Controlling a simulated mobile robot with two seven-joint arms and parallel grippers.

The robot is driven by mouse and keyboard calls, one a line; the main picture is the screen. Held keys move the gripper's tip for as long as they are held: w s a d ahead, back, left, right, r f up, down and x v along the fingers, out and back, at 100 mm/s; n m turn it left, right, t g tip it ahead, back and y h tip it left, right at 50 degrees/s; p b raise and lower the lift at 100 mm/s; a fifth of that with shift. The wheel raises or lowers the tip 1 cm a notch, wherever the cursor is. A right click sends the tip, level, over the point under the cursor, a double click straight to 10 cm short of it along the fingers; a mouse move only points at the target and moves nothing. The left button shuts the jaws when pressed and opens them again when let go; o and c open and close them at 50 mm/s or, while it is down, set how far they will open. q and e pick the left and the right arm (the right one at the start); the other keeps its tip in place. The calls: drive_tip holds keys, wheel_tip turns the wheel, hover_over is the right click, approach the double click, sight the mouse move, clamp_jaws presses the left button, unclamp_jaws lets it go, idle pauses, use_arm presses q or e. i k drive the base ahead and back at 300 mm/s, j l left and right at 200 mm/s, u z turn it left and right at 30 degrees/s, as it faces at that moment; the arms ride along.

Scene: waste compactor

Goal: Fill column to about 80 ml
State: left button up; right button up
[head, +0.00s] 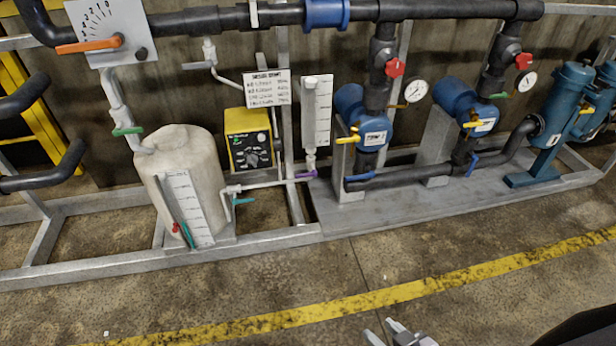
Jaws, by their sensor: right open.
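The clear column (310,112) stands upright on the skid frame, with a white graduated scale plate (324,110) beside it. Its marks and any liquid level are too small to read. A purple valve handle (306,174) sits below the column, lying roughly level at the pipe junction. A white pipe runs left from there to the cream tank (185,160), which has its own white scale (188,208). A teal handle (243,201) is on the pipe at the tank's outlet. My right gripper (385,332) is open at the bottom edge, apart from everything. My left gripper is out of view.
A yellow dosing pump (249,140) with a dial stands between tank and column, under a sign (267,88). Blue pumps (363,122) and gauges are to the right. An orange-handled valve (90,46) is at upper left. The floor before the skid's rail (270,241) is clear.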

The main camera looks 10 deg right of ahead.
sight(314, 173)
drive_tip(key=i+j, duration=0.55)
drive_tip(key=i, duration=0.2)
drive_tip(key=i+j+z, duration=0.15)
drive_tip(key=i+j, duration=0.4)
drive_tip(key=i, duration=0.2)
